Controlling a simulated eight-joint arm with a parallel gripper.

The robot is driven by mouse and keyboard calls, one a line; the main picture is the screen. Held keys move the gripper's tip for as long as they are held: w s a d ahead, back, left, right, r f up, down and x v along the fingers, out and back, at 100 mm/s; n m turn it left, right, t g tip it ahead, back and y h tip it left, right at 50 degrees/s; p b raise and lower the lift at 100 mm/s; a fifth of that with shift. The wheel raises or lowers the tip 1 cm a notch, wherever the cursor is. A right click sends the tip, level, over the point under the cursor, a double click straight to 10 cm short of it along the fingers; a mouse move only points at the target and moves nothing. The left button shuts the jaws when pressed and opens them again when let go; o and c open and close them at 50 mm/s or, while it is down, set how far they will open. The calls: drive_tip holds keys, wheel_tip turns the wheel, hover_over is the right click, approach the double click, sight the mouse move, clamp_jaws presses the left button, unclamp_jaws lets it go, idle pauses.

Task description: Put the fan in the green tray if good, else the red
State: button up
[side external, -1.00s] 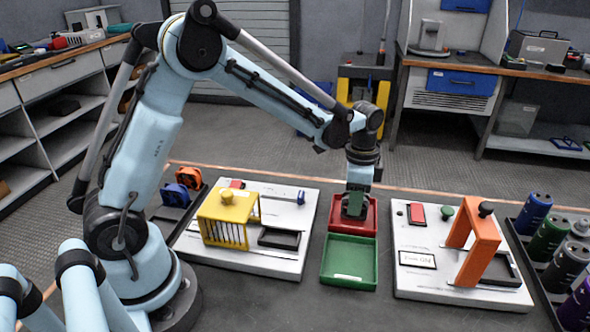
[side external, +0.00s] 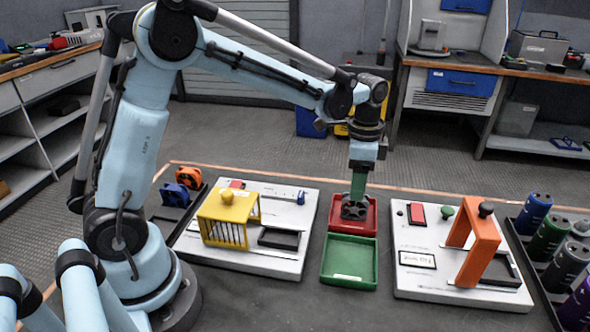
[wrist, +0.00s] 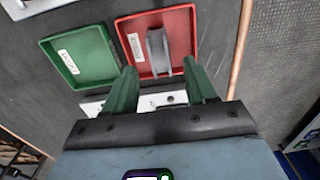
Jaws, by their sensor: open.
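A grey fan (side external: 354,208) stands in the red tray (side external: 371,223). In the wrist view the fan (wrist: 158,52) shows edge-on, upright, in the red tray (wrist: 184,37). The green tray (side external: 348,262) is empty and adjoins the red one; it also shows empty in the wrist view (wrist: 85,58). My gripper (side external: 358,190) is above the red tray. In the wrist view its two green fingers (wrist: 160,68) are apart, one on each side below the fan's image, with nothing held between them. Their exact height above the fan is hard to tell.
A white board with a yellow cage (side external: 228,212) lies left of the trays. Another white board with an orange arch (side external: 477,245) lies to the right. Orange (side external: 188,177) and blue (side external: 176,195) fans sit in a rack at far left. Several capacitors (side external: 551,238) stand at far right.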

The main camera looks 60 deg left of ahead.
wheel_tip(320, 180, up, 6)
drive_tip(key=s+a+n+t, duration=0.1)
drive_tip(key=s+n+t, duration=0.6)
drive_tip(key=s, duration=0.8)
drive_tip(key=shift+a+n, duration=0.2)
drive_tip(key=shift+n, duration=0.8)
drive_tip(key=shift+f, duration=0.1)
